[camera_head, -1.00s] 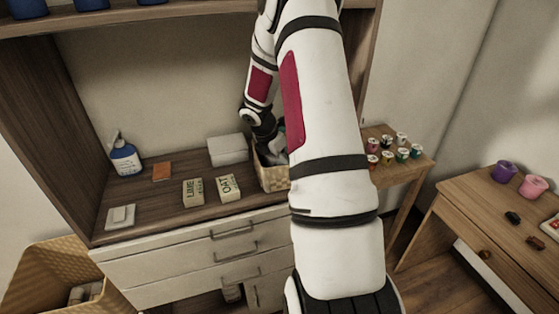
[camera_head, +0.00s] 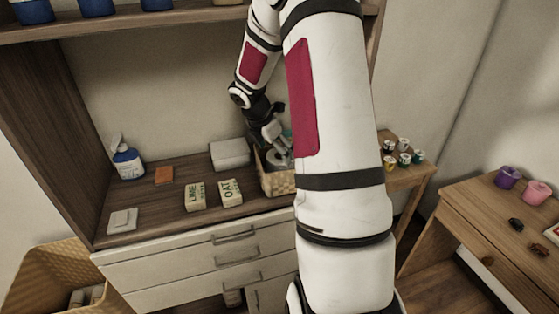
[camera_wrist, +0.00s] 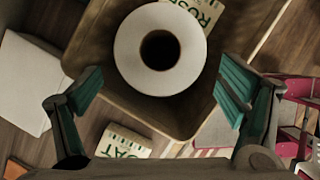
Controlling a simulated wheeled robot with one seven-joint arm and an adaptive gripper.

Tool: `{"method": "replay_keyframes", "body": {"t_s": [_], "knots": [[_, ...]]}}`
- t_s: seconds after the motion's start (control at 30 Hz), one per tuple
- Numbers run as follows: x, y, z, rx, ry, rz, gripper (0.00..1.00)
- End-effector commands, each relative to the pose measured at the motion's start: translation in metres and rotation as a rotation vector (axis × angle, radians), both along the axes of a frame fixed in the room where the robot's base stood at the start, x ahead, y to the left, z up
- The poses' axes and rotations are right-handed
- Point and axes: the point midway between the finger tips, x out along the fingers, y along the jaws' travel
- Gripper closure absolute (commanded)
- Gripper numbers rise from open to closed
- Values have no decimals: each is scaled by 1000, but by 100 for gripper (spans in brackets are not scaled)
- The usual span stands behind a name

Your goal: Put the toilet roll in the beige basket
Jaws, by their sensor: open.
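The beige basket (camera_head: 279,185) stands at the right end of the cabinet top, partly behind my arm. It also shows in the wrist view (camera_wrist: 185,115). The white toilet roll (camera_wrist: 132,48) is inside the basket, its round end and dark core hole facing the wrist camera. In the head view the roll (camera_head: 281,160) shows only in part. My gripper (camera_wrist: 158,88) is open and empty, its fingers apart on either side of the view. In the head view my gripper (camera_head: 274,135) is just above the basket.
A ROSE packet (camera_wrist: 207,12) lies beside the roll in the basket. LIME (camera_head: 195,196) and OAT (camera_head: 231,192) packets and a white box (camera_head: 230,153) stand left of the basket. A blue bottle (camera_head: 128,162) is farther left. A larger woven basket (camera_head: 40,262) is at lower left.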

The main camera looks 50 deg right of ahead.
Motion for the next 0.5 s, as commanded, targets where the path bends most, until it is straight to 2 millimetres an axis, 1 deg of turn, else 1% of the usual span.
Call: {"method": "replay_keyframes", "body": {"t_s": [0.03, 0.1, 0.37, 0.47, 0.5], "knots": [[0, 4, 10, -1, -2, 0, 11], [1, 8, 19, -1, -2, 1, 11], [1, 20, 41, -2, -10, -12, 11], [0, 37, 61, -10, -51, -68, 11], [0, 48, 72, -12, -80, -105, 11]]}}
